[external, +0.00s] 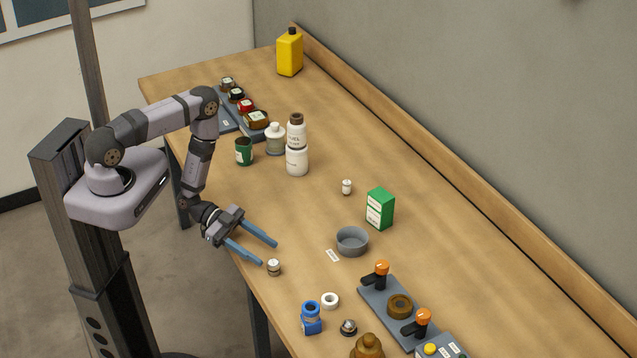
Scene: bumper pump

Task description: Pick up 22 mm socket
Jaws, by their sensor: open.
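A small pale metallic cylinder with a dark band (273,267) stands upright near the front edge of the table; it looks like the 22 mm socket, but its marking is too small to read. My gripper (268,253) is open, its two blue fingers pointing right and spread apart, with nothing between them. The fingertips are close to the cylinder, which sits just beyond the nearer fingertip. I cannot tell whether they touch. Another small white cylinder (346,187) stands farther back.
A grey bowl (352,242), a green box (380,209) and a small label (332,255) are to the right. A blue container (311,318), white ring (330,300) and grey fixture with orange knobs (399,306) are nearer. Bottles (297,160) stand behind.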

